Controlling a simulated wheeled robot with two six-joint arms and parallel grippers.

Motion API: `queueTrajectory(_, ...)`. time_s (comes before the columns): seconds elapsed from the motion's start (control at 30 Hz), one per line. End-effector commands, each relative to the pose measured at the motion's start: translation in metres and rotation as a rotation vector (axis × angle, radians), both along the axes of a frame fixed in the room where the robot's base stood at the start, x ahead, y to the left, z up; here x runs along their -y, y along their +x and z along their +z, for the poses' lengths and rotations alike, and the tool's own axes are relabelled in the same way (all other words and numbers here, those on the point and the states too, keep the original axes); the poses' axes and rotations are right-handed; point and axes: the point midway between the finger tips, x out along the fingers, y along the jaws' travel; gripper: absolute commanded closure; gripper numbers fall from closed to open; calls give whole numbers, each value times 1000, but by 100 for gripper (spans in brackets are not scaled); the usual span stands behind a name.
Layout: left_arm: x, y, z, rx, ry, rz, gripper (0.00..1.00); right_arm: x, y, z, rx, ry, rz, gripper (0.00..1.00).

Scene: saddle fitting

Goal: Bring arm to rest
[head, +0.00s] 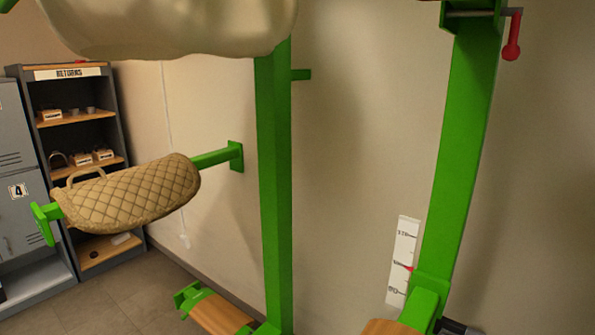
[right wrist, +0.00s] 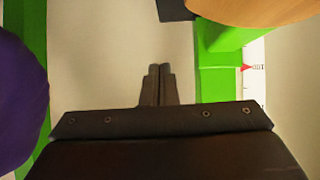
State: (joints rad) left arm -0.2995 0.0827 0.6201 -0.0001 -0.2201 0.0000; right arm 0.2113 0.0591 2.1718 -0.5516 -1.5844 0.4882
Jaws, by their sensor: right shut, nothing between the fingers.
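My right gripper (right wrist: 161,70) shows in the right wrist view, its two dark fingers together with nothing between them. Pale wall lies behind the fingertips. A green upright (right wrist: 217,85) stands just to the right of the fingers. A small dark shape at the bottom edge of the head view, right of the green post, is too cut off to name. My left gripper is in neither view.
A quilted tan pad (head: 130,194) hangs on a green bar at left. Green posts (head: 274,190) and (head: 458,150) rise at middle and right. A pale rounded form (head: 180,25) hangs above. A scale strip (head: 402,255) and a purple shape (right wrist: 18,105) also show.

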Motion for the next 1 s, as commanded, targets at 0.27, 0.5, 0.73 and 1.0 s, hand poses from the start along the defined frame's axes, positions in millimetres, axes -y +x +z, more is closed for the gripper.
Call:
queueTrajectory(0.27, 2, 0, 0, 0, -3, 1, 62, -2, -110, -96, -311, 32, 215, 100)
queueTrajectory(0.5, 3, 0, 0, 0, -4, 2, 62, -14, -200, -136, -505, 83, 390, 100)
queueTrajectory(0.73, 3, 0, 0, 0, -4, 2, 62, -27, -265, -149, -624, 131, 516, 100)
queueTrajectory(1.0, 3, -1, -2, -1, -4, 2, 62, -24, -259, -209, -662, 156, 537, 100)
